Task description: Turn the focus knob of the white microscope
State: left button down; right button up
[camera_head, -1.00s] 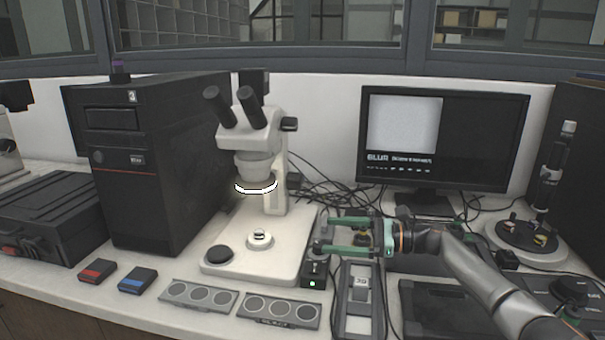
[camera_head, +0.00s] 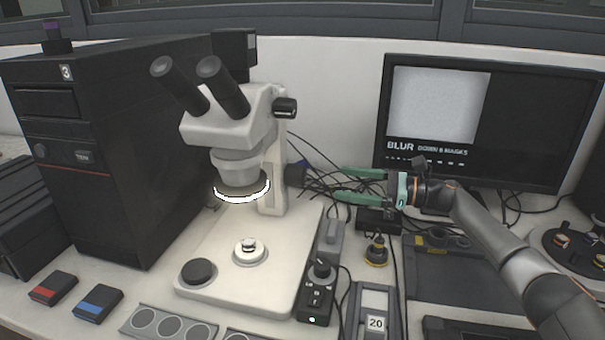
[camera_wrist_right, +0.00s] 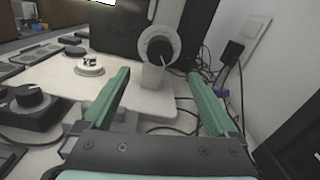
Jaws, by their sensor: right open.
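The white microscope (camera_head: 232,130) stands on its white base, with a lit ring under its head. Its black round focus knob (camera_head: 296,174) sticks out of the right side of the pillar; in the right wrist view the knob (camera_wrist_right: 159,47) faces me. My right gripper (camera_head: 342,184) is open and empty, fingers pointing left at about the knob's height. In the right wrist view the knob lies ahead, between and beyond the fingertips (camera_wrist_right: 158,76), apart from them. A second black knob (camera_head: 286,107) sits higher on the head. My left gripper is not in view.
A monitor (camera_head: 480,120) reading "BLUR" stands behind my right arm. A black controller box (camera_head: 318,295) with a knob sits by the base's right edge. Cables (camera_head: 325,178) run behind the gripper. A black computer tower (camera_head: 110,150) stands left of the microscope.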

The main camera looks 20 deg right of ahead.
aim_at(304, 178)
jog(key=x, duration=1.1)
jog(key=shift+w+a, duration=0.15)
jog(key=shift+a, duration=0.1)
jog(key=c, duration=1.4)
